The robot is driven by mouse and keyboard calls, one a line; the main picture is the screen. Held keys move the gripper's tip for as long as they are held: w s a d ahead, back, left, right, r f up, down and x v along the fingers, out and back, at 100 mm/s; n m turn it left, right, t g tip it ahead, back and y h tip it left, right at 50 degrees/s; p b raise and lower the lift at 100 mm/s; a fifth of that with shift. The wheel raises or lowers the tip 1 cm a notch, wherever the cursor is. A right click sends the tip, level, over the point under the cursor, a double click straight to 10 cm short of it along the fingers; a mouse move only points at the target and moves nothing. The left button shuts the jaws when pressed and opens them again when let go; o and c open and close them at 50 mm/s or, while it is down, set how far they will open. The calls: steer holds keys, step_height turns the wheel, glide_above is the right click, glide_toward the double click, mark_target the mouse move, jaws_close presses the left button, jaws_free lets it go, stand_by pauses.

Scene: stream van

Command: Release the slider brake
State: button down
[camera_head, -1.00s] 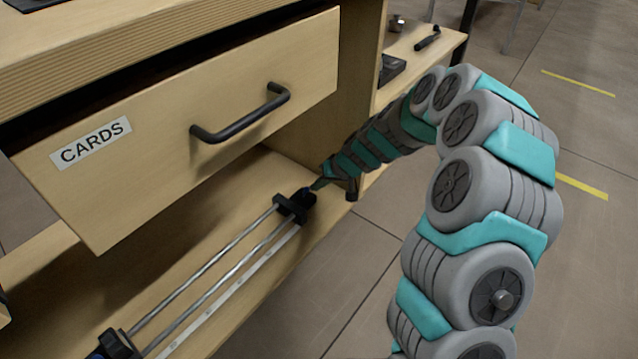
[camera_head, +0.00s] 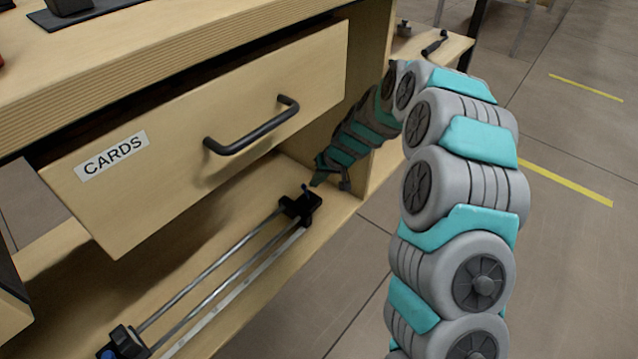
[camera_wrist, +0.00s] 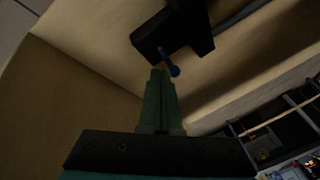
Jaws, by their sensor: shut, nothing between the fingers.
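The slider has parallel metal rails (camera_head: 215,270) along a low wooden shelf, with a black block (camera_head: 300,206) at its far end. My gripper (camera_head: 317,183) is just beyond and beside the lever. The near end of the slider has another black block (camera_head: 127,342) with a blue part.
A drawer labelled CARDS (camera_head: 215,135), with a black handle (camera_head: 255,130), hangs open above the slider. A wooden side panel (camera_head: 375,60) stands behind my gripper. Grey floor (camera_head: 560,270) with yellow stripes is open to the right.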

steer(key=shift+r, duration=0.15)
steer(key=shift+r, duration=0.7)
